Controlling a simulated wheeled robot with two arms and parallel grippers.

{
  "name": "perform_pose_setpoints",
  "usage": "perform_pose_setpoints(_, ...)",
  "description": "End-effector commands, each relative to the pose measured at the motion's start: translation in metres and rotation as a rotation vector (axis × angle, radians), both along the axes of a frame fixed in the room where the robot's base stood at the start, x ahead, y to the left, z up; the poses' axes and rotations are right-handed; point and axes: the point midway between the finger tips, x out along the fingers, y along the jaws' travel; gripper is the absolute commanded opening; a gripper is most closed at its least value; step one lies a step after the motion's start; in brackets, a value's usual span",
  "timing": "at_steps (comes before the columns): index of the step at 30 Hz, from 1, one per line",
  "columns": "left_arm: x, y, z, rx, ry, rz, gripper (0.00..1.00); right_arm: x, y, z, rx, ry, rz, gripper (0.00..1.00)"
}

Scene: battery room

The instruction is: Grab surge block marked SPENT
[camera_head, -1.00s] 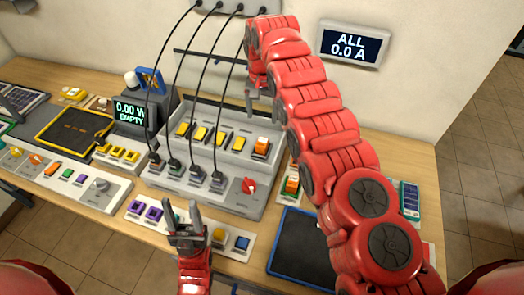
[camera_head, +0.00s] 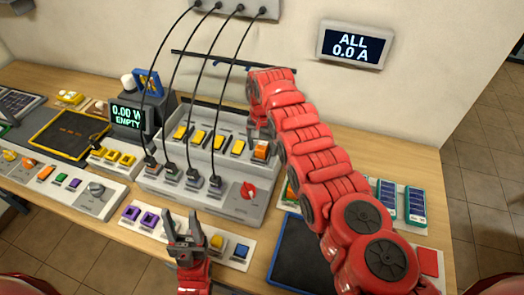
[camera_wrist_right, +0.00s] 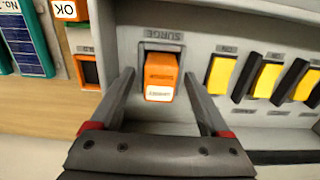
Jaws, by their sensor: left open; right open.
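The surge block (camera_wrist_right: 160,76) is orange with a small white label, upside down in the right wrist view and too small to read surely. It sits in the slot marked SURGE on the grey console, also in the head view (camera_head: 261,150). My right gripper (camera_wrist_right: 158,73) is open, its fingers either side of the block and apart from it. In the head view, my right gripper (camera_head: 262,127) is partly hidden by its arm, just above the block. My left gripper (camera_head: 183,222) is open and empty over the front of the bench.
The grey console (camera_head: 222,203) carries several yellow switches (camera_head: 200,137), a red knob (camera_head: 248,190) and plugged black cables. An orange block marked OK (camera_wrist_right: 69,8) stands beside it. A dark blue-edged tray (camera_head: 297,255) lies at the front right. A wall display (camera_head: 355,45) reads ALL 0.0 A.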

Motion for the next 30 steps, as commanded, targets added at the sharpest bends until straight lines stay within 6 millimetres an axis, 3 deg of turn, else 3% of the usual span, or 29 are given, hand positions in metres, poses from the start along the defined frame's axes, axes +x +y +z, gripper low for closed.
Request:
perform_pose_setpoints(3,0.0,0.0,0.001,0.0,-0.001,0.0,0.5,0.0,0.0,0.001,0.0,0.0,0.0,0.76)
perform_pose_setpoints(16,0.0,0.0,0.001,0.0,0.0,0.0,0.5,0.0,0.0,0.001,0.0,0.0,0.0,0.0)
perform_pose_setpoints(26,0.0,0.0,0.002,0.0,0.0,0.0,0.5,0.0,0.0,0.003,0.0,0.0,0.0,0.0)
perform_pose_setpoints(30,0.0,0.0,0.011,0.0,0.0,0.0,0.5,0.0,0.0,0.015,0.0,-0.001,0.0,0.0)
